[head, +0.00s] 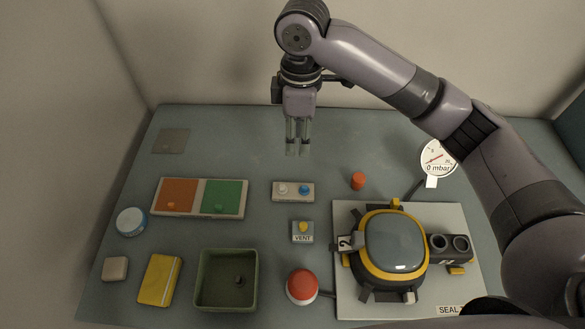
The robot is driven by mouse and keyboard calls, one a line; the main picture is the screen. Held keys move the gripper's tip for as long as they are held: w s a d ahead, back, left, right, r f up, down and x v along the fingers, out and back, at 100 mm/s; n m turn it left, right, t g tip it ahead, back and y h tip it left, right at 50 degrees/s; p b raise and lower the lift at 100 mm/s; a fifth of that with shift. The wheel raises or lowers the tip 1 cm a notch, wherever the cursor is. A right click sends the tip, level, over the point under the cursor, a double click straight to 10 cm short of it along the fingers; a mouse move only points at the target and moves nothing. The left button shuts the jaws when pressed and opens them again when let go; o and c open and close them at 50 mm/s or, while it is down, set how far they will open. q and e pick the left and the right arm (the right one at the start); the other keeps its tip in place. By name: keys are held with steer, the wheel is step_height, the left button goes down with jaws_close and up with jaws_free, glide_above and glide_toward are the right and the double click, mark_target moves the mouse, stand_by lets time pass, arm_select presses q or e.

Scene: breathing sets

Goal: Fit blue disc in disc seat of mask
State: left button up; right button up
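A round white disc with a blue rim (131,221) lies at the far left of the table; it is the only disc with blue on it that I can make out. The mask (396,243), with a grey visor and yellow frame, sits on a light plate at the right. A small tag marked 2 (344,243) is on its left side. I cannot make out which part is the disc seat. My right gripper (298,150) points down above the back middle of the table, with a gap between its fingers and nothing in them. It is well away from disc and mask. My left gripper is out of view.
An orange and green panel (199,183), a yellow booklet (160,280), a green bin (227,307) and a red button (302,286) stand around. A two-knob block (293,199), VENT switch (303,239), orange cylinder (358,181) and gauge (437,158) are also there.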

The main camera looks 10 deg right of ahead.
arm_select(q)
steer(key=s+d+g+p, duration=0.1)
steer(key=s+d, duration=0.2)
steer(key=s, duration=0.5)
arm_select(e)
glide_above(303, 186)
steer(key=f, duration=0.9)
steer(key=shift+s+p, duration=0.25)
steer(key=shift+p, duration=0.15)
step_height(303, 186, down, 2)
steer(key=shift+f, duration=0.1)
steer(key=shift+f+p, duration=0.3)
steer(key=shift+p, duration=0.05)
steer(key=f+p, duration=0.1)
steer(key=f, duration=0.3)
steer(key=shift+w+f, duration=0.2)
steer(key=shift+f, duration=0.1)
steer(key=c, duration=0.4)
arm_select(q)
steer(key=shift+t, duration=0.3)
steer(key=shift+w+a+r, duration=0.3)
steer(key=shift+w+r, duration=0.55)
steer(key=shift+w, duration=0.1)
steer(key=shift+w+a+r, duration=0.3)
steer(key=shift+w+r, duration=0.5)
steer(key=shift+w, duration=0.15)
arm_select(e)
jaws_close()
